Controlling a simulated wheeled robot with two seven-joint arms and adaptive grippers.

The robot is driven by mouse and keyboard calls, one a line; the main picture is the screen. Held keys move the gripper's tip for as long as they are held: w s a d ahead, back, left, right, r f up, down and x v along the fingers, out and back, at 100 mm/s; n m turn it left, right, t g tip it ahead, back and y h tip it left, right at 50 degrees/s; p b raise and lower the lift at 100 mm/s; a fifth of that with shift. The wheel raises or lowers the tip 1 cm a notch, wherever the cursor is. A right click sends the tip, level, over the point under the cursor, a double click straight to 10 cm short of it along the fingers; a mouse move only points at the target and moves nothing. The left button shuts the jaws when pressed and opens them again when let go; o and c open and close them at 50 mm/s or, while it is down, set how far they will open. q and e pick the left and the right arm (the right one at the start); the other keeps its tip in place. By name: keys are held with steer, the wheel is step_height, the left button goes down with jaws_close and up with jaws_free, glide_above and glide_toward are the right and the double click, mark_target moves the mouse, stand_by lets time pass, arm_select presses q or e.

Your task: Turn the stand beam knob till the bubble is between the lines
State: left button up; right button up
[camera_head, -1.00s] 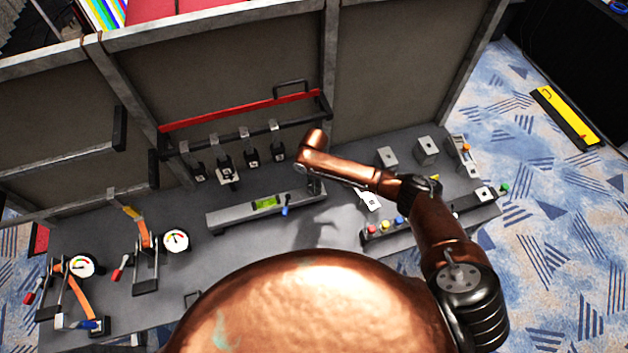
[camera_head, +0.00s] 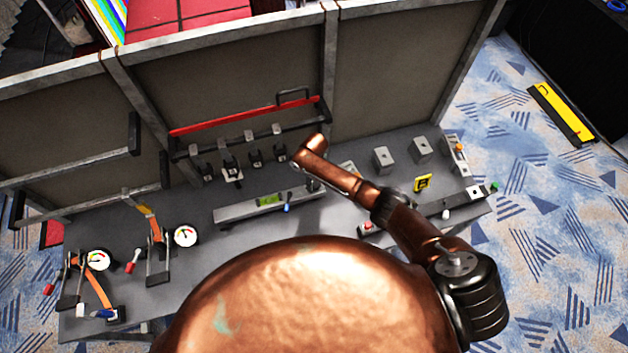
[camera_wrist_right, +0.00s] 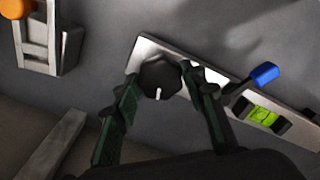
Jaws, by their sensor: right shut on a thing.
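The black knob (camera_wrist_right: 158,80), with a white mark, is at the beam's end. My right gripper (camera_wrist_right: 161,76) is shut on the knob, one finger on each side. My left gripper is in neither view.
A blue-tipped lever (camera_wrist_right: 264,73) stands beside the vial. Clamps under a red bar (camera_head: 245,112) are behind the beam. Grey panels close off the back.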

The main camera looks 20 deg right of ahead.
mark_target(314, 184)
steer(key=shift+s+f+m+p, duration=0.1)
steer(key=shift+m+p, duration=0.3)
steer(key=shift+m, duration=0.4)
steer(key=shift+s+f+m+p, duration=0.1)
steer(key=shift+m+p, duration=0.25)
steer(key=shift+m, duration=0.45)
steer(key=o, duration=1.2)
steer(key=shift+w, duration=0.15)
steer(key=shift+c, duration=0.2)
steer(key=shift+r, duration=0.1)
steer(key=shift+r, duration=0.1)
step_height(314, 184, up, 12)
